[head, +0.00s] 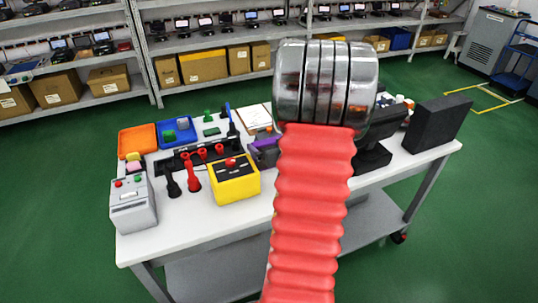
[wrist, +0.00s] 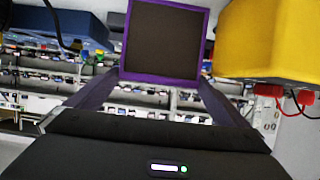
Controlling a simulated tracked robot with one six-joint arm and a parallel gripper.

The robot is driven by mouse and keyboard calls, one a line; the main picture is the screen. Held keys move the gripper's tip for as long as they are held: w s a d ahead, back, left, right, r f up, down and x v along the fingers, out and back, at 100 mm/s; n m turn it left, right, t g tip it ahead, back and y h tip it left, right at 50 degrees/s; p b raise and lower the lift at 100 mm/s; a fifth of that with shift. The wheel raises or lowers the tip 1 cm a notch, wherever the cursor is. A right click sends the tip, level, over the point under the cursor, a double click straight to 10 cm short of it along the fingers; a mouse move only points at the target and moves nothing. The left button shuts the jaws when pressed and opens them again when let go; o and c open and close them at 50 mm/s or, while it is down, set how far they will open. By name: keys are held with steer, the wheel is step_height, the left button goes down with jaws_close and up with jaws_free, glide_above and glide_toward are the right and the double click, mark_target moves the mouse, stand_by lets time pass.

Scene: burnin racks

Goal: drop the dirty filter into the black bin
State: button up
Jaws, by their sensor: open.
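My gripper (wrist: 162,80) shows in the wrist view as a dark housing with a lit strip and two purple bars reaching forward; it is open. A dark square panel in a purple frame (wrist: 165,40), perhaps the dirty filter, stands ahead of the bars. I cannot tell whether they touch it. In the head view my red arm hides most of my gripper, and a purple part (head: 264,152) shows just left of it. A black box-like object (head: 437,123) stands at the table's right end; I cannot tell whether it is the bin.
On the white table (head: 160,240) are a yellow box (head: 234,182), a grey box (head: 132,203), an orange tray (head: 138,139), a blue tray (head: 176,134) and a dark monitor-like object (head: 372,158). The table's front left is bare. Shelves line the back wall.

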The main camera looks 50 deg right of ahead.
steer(key=shift+w+d+f, duration=0.15)
steer(key=shift+w+d, duration=0.05)
steer(key=shift+w, duration=0.15)
steer(key=x, duration=0.5)
steer(key=shift+w, duration=0.1)
stand_by(0.6)
steer(key=c, duration=0.9)
steer(key=shift+d, duration=0.1)
step_height(320, 180, up, 18)
stand_by(0.3)
